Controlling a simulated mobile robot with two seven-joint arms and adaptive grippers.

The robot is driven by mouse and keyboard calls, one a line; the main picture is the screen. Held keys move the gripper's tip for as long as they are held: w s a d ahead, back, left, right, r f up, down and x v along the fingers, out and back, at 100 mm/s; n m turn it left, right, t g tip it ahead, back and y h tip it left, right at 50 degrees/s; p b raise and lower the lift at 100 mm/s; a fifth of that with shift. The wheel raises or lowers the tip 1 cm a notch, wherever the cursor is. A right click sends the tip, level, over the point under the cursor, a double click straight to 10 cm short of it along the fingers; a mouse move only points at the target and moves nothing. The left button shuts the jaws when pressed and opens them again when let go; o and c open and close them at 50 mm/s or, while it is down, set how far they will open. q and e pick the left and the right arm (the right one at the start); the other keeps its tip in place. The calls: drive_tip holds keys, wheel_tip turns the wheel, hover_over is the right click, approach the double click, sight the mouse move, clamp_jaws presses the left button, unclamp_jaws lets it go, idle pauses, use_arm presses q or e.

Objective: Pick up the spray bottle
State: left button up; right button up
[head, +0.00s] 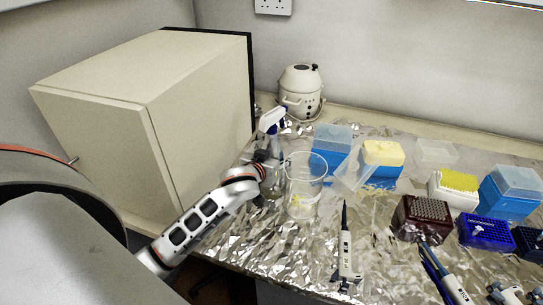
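The spray bottle (272,122) stands upright on the foil-covered bench, beside the big beige box. Its white and blue trigger head shows clearly, while its clear body is partly hidden by my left gripper and hard to make out. My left gripper (267,162) is at the bottle's body, below the trigger head. Its fingers are small and partly hidden, so I cannot tell whether they are closed on the bottle. My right gripper is not in view.
A clear beaker (303,200) stands close to the right of my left gripper. The beige box (165,120) rises on the left. A white round appliance (301,92) is behind. Tip boxes (424,218) and pipettes (345,255) lie to the right.

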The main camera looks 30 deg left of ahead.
use_arm(q)
drive_tip(key=shift+w+f, duration=0.15)
drive_tip(key=shift+w, duration=0.2)
clamp_jaws()
idle(0.4)
